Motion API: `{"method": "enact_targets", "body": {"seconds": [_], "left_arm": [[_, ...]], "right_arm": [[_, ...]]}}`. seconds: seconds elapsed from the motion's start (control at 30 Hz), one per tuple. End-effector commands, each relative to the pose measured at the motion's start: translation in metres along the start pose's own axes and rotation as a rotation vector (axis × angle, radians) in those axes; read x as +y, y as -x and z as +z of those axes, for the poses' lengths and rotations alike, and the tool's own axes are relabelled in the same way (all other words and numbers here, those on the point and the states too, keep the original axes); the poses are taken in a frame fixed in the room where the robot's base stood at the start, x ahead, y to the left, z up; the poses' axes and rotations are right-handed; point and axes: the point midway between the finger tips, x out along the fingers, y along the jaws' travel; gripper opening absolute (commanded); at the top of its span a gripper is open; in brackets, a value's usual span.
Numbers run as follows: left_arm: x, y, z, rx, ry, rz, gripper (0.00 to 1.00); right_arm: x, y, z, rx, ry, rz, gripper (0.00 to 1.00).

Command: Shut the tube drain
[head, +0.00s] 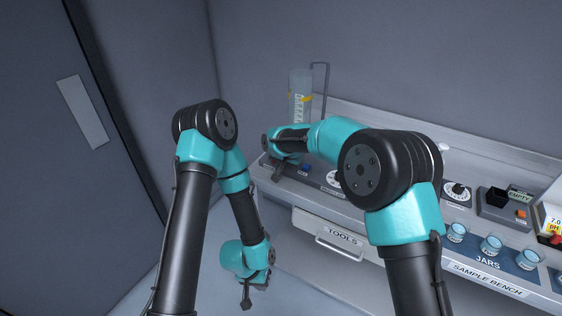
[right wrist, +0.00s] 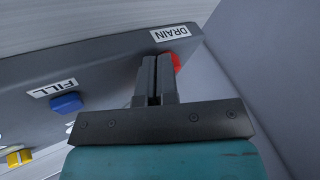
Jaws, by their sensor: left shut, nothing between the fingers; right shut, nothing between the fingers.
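The clear tube (head: 299,98) with a scale and yellow marks stands upright at the back of the bench in the head view. In the right wrist view the red drain knob (right wrist: 175,62) sits on the grey panel face below the DRAIN label (right wrist: 171,33). My right gripper (right wrist: 157,62) is shut and empty; its fingertips are just left of the red knob and hide part of it. I cannot tell whether they touch. In the head view my right gripper (head: 279,172) is at the bench's left end. My left gripper (head: 246,302) is shut, low and away from the bench.
The blue FILL knob (right wrist: 66,103) and a yellow knob (right wrist: 19,157) lie further left on the panel in the right wrist view. In the head view a TOOLS drawer (head: 340,235), several jars (head: 490,244) and a dial (head: 457,192) line the bench. Walls stand close at left.

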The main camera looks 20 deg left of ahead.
Motion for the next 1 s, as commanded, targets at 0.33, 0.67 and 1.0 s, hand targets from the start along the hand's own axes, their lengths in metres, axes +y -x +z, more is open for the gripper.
{"method": "enact_targets", "body": {"seconds": [0.33, 0.67, 1.0], "left_arm": [[0.0, 0.0, 0.0, 0.0, 0.0, 0.0, 0.0], [0.0, 0.0, 0.0, 0.0, 0.0, 0.0, 0.0], [0.0, 0.0, 0.0, 0.0, 0.0, 0.0, 0.0]], "right_arm": [[0.004, -0.005, -0.013, 0.003, -0.002, 0.0, 0.0], [0.004, -0.006, -0.014, 0.001, -0.001, 0.0, 0.0], [0.005, 0.002, -0.006, -0.002, 0.004, -0.002, 0.0]]}}
